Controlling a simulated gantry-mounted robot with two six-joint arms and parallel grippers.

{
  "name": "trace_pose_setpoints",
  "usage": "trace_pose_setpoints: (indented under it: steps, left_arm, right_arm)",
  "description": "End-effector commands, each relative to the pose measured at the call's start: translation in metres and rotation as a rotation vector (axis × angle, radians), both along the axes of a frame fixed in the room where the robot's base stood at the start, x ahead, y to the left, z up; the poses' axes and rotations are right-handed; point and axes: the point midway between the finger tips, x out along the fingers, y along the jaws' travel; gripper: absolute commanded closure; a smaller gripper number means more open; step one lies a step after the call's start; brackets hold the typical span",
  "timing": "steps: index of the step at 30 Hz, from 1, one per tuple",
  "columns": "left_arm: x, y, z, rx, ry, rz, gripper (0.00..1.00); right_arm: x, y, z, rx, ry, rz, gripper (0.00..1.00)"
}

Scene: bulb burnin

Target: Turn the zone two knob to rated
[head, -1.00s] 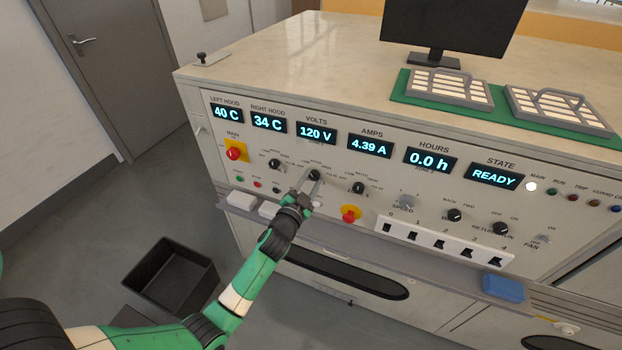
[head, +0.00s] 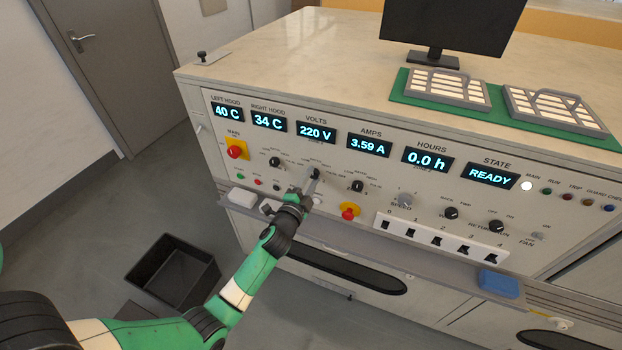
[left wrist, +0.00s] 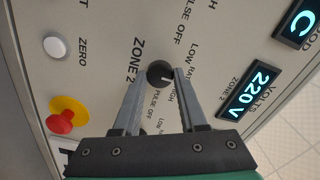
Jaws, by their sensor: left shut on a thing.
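The zone two knob (left wrist: 160,73) is a round black knob with a white pointer line, beside the "ZONE 2" lettering in the left wrist view. In the head view it is the middle of three black knobs (head: 315,174) on the sloped panel. My left gripper (left wrist: 160,78) is shut on it, with one finger on each side. The same gripper also shows in the head view (head: 311,181). The volts display (head: 316,132) reads 220 V and the amps display (head: 368,145) reads 3.59 A. My right gripper is not in view.
Similar knobs flank it on the left (head: 275,161) and right (head: 358,186). A red emergency button (head: 348,212) on yellow sits below right. A row of rocker switches (head: 437,241) is further right. A black bin (head: 172,270) stands on the floor.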

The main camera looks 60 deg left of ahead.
Motion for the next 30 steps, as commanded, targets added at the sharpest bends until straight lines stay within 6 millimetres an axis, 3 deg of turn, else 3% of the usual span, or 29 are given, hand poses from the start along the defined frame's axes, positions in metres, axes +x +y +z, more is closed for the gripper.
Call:
trace_pose_setpoints:
  steps: [10, 11, 15, 25, 30]
  left_arm:
    - [0.000, 0.000, 0.000, 0.001, 0.001, 0.000, 1.00]
    - [0.000, 0.000, 0.000, 0.001, 0.001, 0.000, 0.55]
    - [0.000, 0.000, 0.000, 0.001, 0.001, 0.000, 0.30]
    - [-0.002, -0.001, 0.000, 0.000, 0.000, 0.000, 0.29]
    - [-0.019, -0.017, 0.001, -0.001, 0.002, 0.000, 0.29]
  right_arm:
    - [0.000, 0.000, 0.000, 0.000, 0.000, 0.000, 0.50]
    - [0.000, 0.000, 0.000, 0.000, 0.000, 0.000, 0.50]
    - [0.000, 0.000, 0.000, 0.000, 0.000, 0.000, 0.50]
    - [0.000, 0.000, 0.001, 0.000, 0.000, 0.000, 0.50]
    - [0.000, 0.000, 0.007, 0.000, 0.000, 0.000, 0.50]
